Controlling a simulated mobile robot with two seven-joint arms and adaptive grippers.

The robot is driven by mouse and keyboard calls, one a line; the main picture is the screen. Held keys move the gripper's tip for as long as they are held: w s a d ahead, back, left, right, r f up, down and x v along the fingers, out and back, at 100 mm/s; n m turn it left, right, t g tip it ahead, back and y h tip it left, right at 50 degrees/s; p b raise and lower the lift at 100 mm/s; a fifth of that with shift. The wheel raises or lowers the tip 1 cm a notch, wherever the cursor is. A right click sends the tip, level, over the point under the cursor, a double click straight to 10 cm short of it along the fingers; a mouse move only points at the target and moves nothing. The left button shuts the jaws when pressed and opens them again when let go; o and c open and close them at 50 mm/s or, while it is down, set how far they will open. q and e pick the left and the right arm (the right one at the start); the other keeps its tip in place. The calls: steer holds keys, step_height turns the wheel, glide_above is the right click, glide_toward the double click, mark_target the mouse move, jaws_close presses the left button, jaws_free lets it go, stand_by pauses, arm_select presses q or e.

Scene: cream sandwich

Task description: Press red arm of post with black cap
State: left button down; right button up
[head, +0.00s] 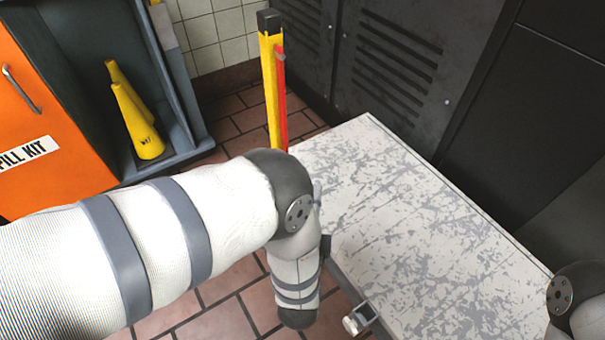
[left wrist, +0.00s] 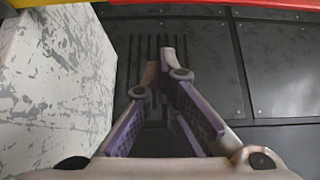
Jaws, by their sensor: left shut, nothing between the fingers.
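A yellow post (head: 269,90) with a black cap (head: 268,20) stands upright behind my left arm in the head view. Its red arm (head: 281,100) hangs down along the post's right side. The lower end of both is hidden by my left arm. In the left wrist view a red strip (left wrist: 250,3) and a yellow strip (left wrist: 45,2) cross the top edge, close to the camera. My left gripper (left wrist: 160,62) is shut and empty, its fingers pointing toward dark slatted panels. In the head view its fingers are hidden behind my arm. My right gripper is not in view.
A scuffed white bench top (head: 400,230) lies right of the post. Dark slatted lockers (head: 400,60) stand behind it. An orange spill kit cabinet (head: 50,120) with yellow cones (head: 140,125) is at left. Brick-tiled floor (head: 235,115) is clear between.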

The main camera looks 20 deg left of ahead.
arm_select(q)
steer(key=w+a, duration=0.4)
steer(key=w, duration=0.2)
steer(key=shift+a+b, duration=0.3)
steer(key=shift+b, duration=0.1)
